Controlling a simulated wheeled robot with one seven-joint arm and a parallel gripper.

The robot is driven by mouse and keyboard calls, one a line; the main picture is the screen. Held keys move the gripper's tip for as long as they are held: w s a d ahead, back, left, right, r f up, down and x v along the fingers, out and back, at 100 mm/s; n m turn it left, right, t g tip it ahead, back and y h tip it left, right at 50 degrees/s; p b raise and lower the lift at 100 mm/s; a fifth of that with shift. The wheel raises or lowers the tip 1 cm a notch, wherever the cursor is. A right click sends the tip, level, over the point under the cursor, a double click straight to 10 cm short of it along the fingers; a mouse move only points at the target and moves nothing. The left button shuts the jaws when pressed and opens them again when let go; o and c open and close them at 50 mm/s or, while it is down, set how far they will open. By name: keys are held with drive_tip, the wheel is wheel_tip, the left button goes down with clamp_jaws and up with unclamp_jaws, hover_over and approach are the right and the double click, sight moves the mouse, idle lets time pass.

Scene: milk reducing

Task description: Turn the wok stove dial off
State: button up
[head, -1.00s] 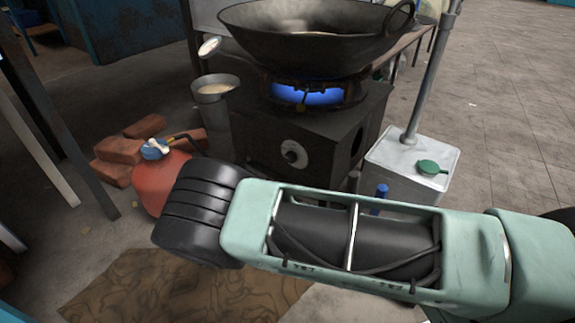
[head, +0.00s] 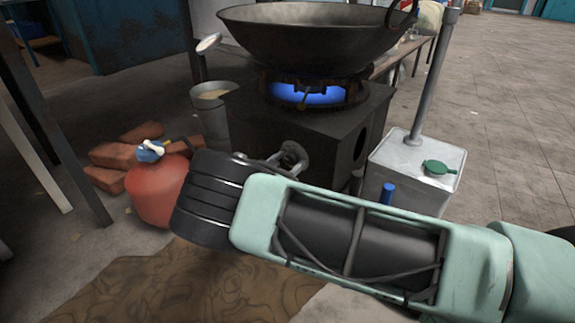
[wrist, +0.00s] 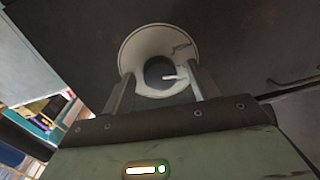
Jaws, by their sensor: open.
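The wok stove (head: 300,125) is a dark box with a blue flame (head: 305,95) burning under a large black wok (head: 310,45). In the wrist view the stove dial (wrist: 152,42) is a pale round plate with a dark knob (wrist: 158,70) and a white pointer at its centre. My gripper (wrist: 162,84) is open, with one finger on each side of the knob. I cannot tell whether the fingers touch it.
A red gas cylinder (head: 155,192) with a blue valve stands left of my arm, near some bricks (head: 115,155). A metal bucket (head: 212,110) stands left of the stove. The floor at far right is clear.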

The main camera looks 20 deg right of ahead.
drive_tip(key=c, duration=1)
drive_tip(key=shift+m, duration=0.3)
drive_tip(key=m+p, duration=0.1)
drive_tip(key=m, duration=0.1)
drive_tip(key=shift+m, duration=0.4)
drive_tip(key=m, duration=0.4)
drive_tip(key=shift+f+m+h+p, duration=0.1)
drive_tip(key=shift+m+h+p, duration=0.2)
drive_tip(key=shift+m+p, duration=0.1)
drive_tip(key=m, duration=0.3)
drive_tip(key=shift+m, duration=0.4)
drive_tip(key=m, duration=0.4)
drive_tip(key=shift+a+h, duration=0.1)
drive_tip(key=shift+h, duration=0.2)
drive_tip(key=shift+m, duration=0.4)
